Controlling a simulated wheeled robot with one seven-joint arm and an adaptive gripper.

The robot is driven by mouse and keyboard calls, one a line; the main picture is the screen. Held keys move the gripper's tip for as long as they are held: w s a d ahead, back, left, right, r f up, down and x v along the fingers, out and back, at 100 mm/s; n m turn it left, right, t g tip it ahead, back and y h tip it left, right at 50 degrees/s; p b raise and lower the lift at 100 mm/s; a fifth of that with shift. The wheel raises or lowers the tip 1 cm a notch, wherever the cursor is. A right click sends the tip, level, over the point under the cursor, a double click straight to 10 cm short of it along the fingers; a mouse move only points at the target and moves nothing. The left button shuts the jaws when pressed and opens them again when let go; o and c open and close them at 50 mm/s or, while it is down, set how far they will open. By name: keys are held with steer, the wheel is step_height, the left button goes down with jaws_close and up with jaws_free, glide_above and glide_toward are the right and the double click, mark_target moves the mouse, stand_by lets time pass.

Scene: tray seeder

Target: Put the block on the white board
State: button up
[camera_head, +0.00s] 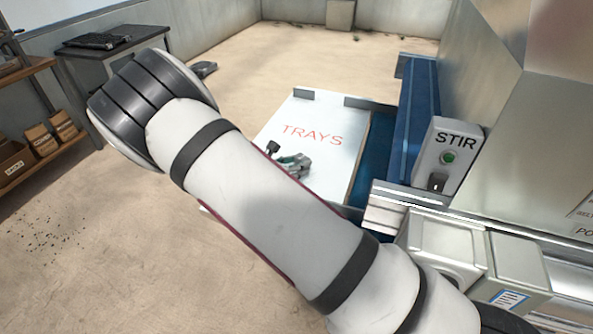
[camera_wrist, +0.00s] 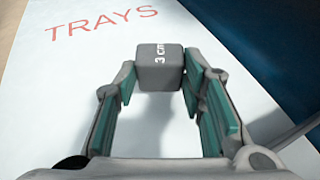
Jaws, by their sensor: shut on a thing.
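The grey block, marked "3 cm", is between the fingertips of my gripper (camera_wrist: 160,85) in the wrist view, where the block (camera_wrist: 151,74) shows near the top middle. My gripper is shut on it, with green pads at its sides. The white board (camera_head: 339,113) with red "TRAYS" lettering lies beneath; it fills most of the wrist view (camera_wrist: 50,85). In the head view my gripper (camera_head: 272,149) is over the board's near left part, partly hidden by my arm. Whether the block touches the board I cannot tell.
A blue frame (camera_head: 416,110) runs along the board's right side. The STIR switch box (camera_head: 447,155) and metal machine parts stand to the right. A shelf with boxes (camera_head: 40,140) and a dark table (camera_head: 105,50) are at left.

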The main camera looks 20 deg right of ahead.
steer(key=shift+f, duration=1.45)
steer(key=o, duration=1.3)
steer(key=shift+f, duration=0.15)
steer(key=shift+c, duration=0.2)
